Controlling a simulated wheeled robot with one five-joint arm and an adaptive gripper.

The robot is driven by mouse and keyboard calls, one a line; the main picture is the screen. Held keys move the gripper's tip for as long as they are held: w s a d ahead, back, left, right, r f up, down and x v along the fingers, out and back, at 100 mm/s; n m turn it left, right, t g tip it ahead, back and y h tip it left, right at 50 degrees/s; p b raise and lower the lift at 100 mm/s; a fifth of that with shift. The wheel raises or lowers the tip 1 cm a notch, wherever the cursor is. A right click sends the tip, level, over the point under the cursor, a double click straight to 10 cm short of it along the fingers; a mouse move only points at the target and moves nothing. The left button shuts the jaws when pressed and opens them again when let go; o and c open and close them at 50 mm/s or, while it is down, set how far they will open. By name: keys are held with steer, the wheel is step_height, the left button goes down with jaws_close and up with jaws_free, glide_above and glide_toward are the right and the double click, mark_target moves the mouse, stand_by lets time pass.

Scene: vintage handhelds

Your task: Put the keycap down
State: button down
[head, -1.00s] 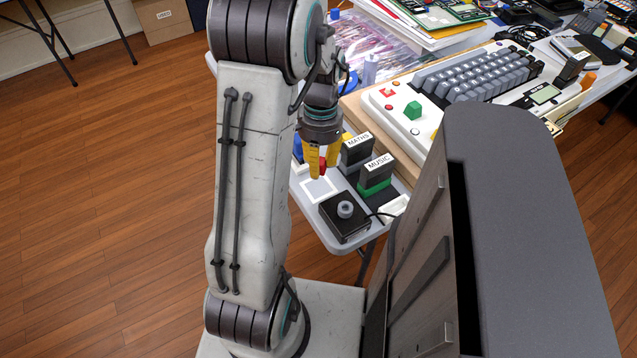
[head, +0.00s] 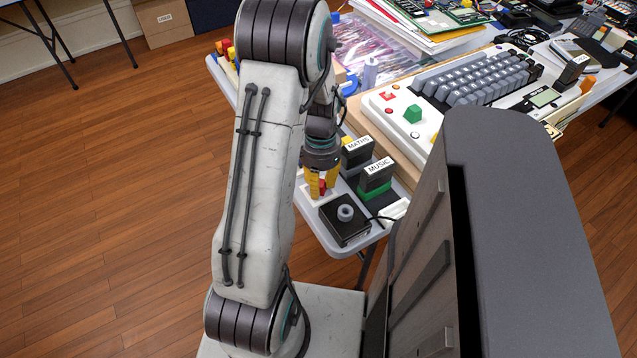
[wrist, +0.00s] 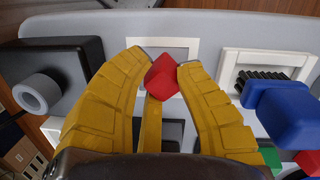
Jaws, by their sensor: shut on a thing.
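The red keycap (head: 322,187) is between the yellow fingers of my gripper (head: 321,184), low over the near end of the grey table. A white square outline (wrist: 160,41) on the table lies just beyond the keycap in that view. In the head view the fingers cover much of this outline. I cannot tell whether the keycap touches the table.
A black box with a grey knob (head: 345,213) stands close by. The MATHS (head: 357,155) and MUSIC (head: 375,179) cartridges stand to the right. In the wrist view a blue piece (wrist: 285,110) is near a white frame with black bristles (wrist: 262,76). A keyboard (head: 475,82) lies farther back.

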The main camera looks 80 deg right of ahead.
steer(key=c, duration=1)
jaws_free()
steer(key=shift+o, duration=0.2)
steer(key=shift+r, duration=0.1)
step_height(320, 180, up, 11)
steer(key=d, duration=0.1)
steer(key=w+a+r+n+h, duration=0.1)
steer(key=w+a+r+n, duration=0.1)
steer(key=w+a+n, duration=0.35)
steer(key=w+a+r+n, duration=0.2)
steer(key=w+r, duration=0.1)
steer(key=w, duration=0.5)
steer(key=w+a+r+n+h, duration=0.1)
steer(key=w+a+r+n, duration=0.1)
steer(key=w+a+n, duration=0.3)
steer(key=w+a+n+t, duration=0.1)
steer(key=a+n, duration=0.5)
steer(key=a, duration=0.5)
steer(key=w+a+r+n+t, duration=0.1)
steer(key=a+n, duration=0.5)
steer(key=a, duration=0.6)
steer(key=shift+w+r+t+y+p, duration=0.25)
steer(key=shift+w+t+y+p, duration=0.15)
steer(key=shift+w+p, duration=0.05)
